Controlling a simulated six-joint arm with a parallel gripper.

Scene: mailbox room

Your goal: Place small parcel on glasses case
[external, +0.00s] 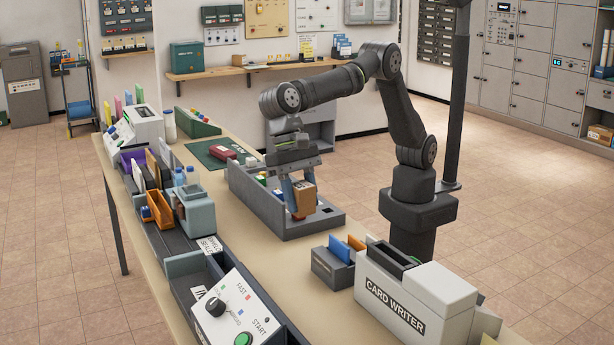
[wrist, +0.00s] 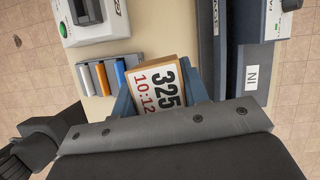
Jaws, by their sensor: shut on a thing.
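The small parcel (external: 304,198) is a brown box held between the blue-grey fingers of my gripper (external: 302,188), over the near part of a grey tray. In the wrist view my gripper (wrist: 160,82) is shut on the parcel (wrist: 154,90), whose white face reads 325 and 10:12. A dark red rounded case (external: 223,153), probably the glasses case, lies on a green mat (external: 198,151) beyond the tray, left of my gripper. The case is not seen in the wrist view. A small red thing shows just under the parcel; I cannot tell whether they touch.
The grey tray (external: 322,223) has raised walls and holds several small items. A file holder (external: 331,270) and a card writer (external: 415,300) stand nearer the camera. Organisers and a grey machine (external: 197,212) line the bench's left side. A bare bench strip runs between them and the tray.

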